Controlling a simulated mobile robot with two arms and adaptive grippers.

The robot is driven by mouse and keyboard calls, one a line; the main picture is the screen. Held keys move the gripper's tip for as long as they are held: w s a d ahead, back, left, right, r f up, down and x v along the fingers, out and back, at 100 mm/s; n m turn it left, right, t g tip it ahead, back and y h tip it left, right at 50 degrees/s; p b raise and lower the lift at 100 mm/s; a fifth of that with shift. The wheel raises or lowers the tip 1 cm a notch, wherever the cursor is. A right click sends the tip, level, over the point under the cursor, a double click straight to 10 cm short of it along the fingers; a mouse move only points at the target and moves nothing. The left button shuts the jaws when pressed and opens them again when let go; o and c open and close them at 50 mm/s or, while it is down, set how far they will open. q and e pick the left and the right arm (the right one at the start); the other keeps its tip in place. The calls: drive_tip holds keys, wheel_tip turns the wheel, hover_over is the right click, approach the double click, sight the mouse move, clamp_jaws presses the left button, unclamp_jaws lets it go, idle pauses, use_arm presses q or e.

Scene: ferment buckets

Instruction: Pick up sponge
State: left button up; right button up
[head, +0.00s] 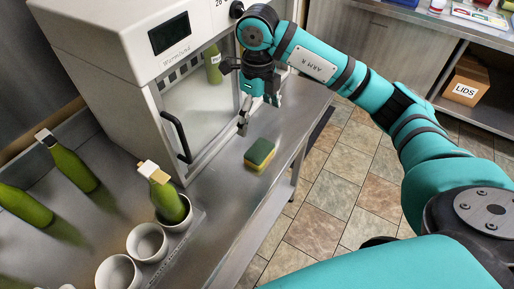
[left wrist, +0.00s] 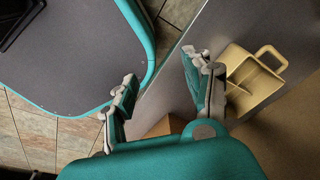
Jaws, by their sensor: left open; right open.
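A sponge (head: 260,154) with a green top and a yellow underside lies on the steel counter (head: 222,195), near its right edge in the head view. My right gripper (head: 259,114) is open and empty, a little above and behind the sponge in the picture. It points down beside the white cabinet and appears apart from the sponge. My left gripper (left wrist: 160,68) is open and empty in the left wrist view, away from the sponge. The left gripper does not show in the head view.
A white cabinet (head: 110,45) with a handled glass door stands behind. Green bottles (head: 72,168) and white cups (head: 147,242) stand at the left. A LIDS box (head: 466,82) sits on a shelf. A tan caddy (left wrist: 250,80) shows in the left wrist view.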

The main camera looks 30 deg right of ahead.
drive_tip(key=p, duration=0.2)
hover_over(260, 150)
drive_tip(key=f, duration=0.5)
drive_tip(key=shift+s+a+f, duration=0.1)
drive_tip(key=shift+a+f, duration=0.2)
wheel_tip(260, 150, down, 3)
drive_tip(key=shift+r, duration=0.2)
drive_tip(key=shift+f, duration=0.5)
drive_tip(key=shift+d+f+p, duration=0.1)
drive_tip(key=shift+f+p, duration=0.2)
drive_tip(key=shift+p, duration=0.15)
wheel_tip(260, 150, down, 4)
drive_tip(key=shift+d+r+p, duration=0.15)
drive_tip(key=shift+p, duration=0.65)
drive_tip(key=shift+f, duration=0.4)
drive_tip(key=c, duration=0.5)
use_arm(q)
drive_tip(key=r, duration=0.1)
drive_tip(key=s+r, duration=0.1)
drive_tip(key=r, duration=0.1)
drive_tip(key=s+r, duration=0.1)
drive_tip(key=shift+r, duration=0.4)
use_arm(e)
drive_tip(key=shift+c, duration=0.3)
